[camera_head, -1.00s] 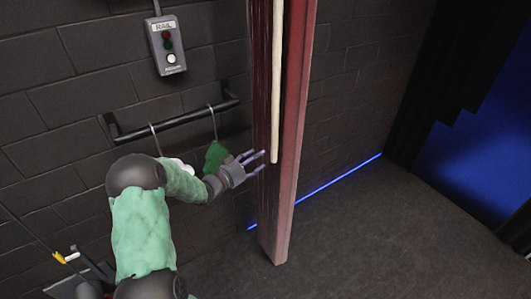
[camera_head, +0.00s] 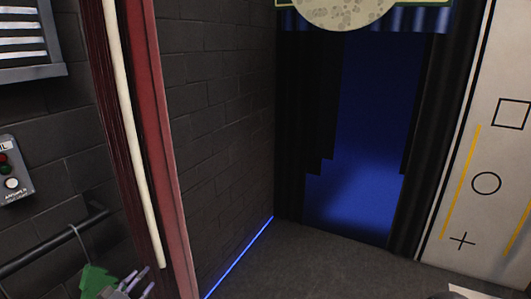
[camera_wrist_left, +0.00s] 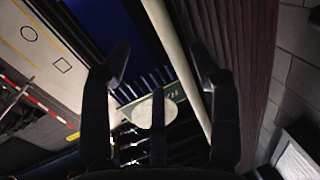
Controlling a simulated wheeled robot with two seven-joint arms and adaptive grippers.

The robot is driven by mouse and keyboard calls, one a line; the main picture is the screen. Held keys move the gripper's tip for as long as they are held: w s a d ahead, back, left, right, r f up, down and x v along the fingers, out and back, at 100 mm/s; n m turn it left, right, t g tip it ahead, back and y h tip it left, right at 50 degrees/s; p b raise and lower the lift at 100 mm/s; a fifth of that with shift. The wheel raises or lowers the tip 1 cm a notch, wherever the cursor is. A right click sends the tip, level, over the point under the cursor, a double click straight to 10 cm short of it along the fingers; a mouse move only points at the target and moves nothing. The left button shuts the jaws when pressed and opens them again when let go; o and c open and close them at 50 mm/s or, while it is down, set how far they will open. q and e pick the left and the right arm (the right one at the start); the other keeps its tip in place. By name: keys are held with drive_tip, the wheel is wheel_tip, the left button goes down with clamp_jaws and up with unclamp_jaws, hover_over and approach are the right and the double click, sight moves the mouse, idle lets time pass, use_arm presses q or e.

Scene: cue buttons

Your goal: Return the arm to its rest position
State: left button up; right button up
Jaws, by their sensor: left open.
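My left gripper (camera_head: 132,288) shows at the bottom left edge of the head view, with its grey-purple fingers apart. In the left wrist view the fingers of the left gripper (camera_wrist_left: 160,62) stand open with nothing between their tips. The rest of the left arm is out of the head view. The gripper appears beside the lower part of a dark red post (camera_head: 162,150) with a cream strip; I cannot tell the gap. My right gripper is in neither view.
A green tag (camera_head: 97,280) hangs from a black rail (camera_head: 45,246) close to the gripper. A grey button box (camera_head: 14,172) is on the brick wall at left. A blue-lit opening (camera_head: 365,150) stands beyond clear dark floor (camera_head: 320,265). A pale panel with shapes (camera_head: 487,150) is at right.

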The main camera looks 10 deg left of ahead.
use_arm(q)
drive_tip(key=s+d+f+n+g+b, duration=0.15)
drive_tip(key=d+f+g, duration=0.25)
drive_tip(key=d+f, duration=0.75)
drive_tip(key=s+d+f+n+g+b, duration=0.1)
drive_tip(key=s+d+f+n+g, duration=0.2)
drive_tip(key=d+f, duration=0.8)
drive_tip(key=s+d+f+g+b, duration=0.1)
drive_tip(key=s+d+f+g, duration=0.2)
drive_tip(key=s, duration=0.4)
drive_tip(key=s+d+f+g, duration=0.3)
drive_tip(key=s+d+f, duration=0.1)
drive_tip(key=s+f, duration=0.2)
drive_tip(key=s+d+f+g+h+b, duration=0.1)
drive_tip(key=s+d+f+g, duration=0.3)
drive_tip(key=s+f, duration=0.2)
drive_tip(key=shift+s+d+f+m+b, duration=0.2)
drive_tip(key=shift+s+d+m+b, duration=0.15)
drive_tip(key=shift+s, duration=0.5)
